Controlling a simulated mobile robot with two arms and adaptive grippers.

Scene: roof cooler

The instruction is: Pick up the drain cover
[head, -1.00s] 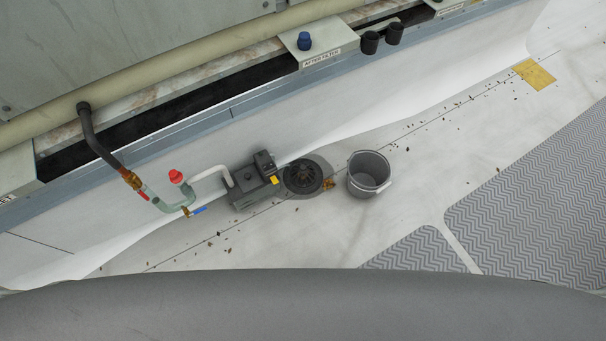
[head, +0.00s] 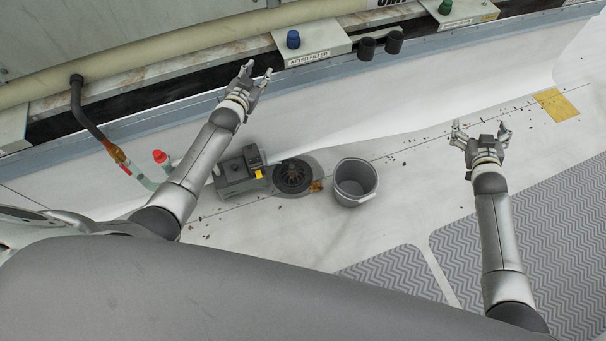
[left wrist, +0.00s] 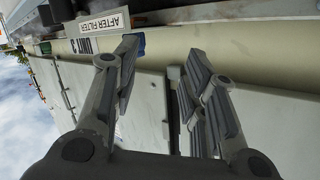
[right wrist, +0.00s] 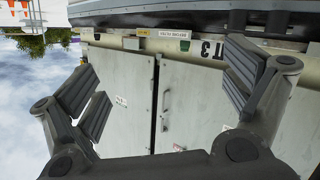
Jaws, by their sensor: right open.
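The drain cover (head: 292,177) is a dark round slotted piece on the white roof floor in the head view, between the grey pump box and the bucket. My left gripper (head: 256,73) is open and empty, raised up and left of the cover, over the ledge in the picture. Its spread fingers also show in the left wrist view (left wrist: 155,75). My right gripper (head: 481,130) is open and empty, well to the right of the cover and the bucket. Its fingers are wide apart in the right wrist view (right wrist: 163,80). Neither wrist view shows the cover.
A grey bucket (head: 356,182) stands just right of the cover. A grey pump box (head: 240,172) with a yellow tag sits just left, with valve pipes beyond. A brown leaf clump (head: 316,186) lies between cover and bucket. A grey patterned mat (head: 530,235) covers the right floor.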

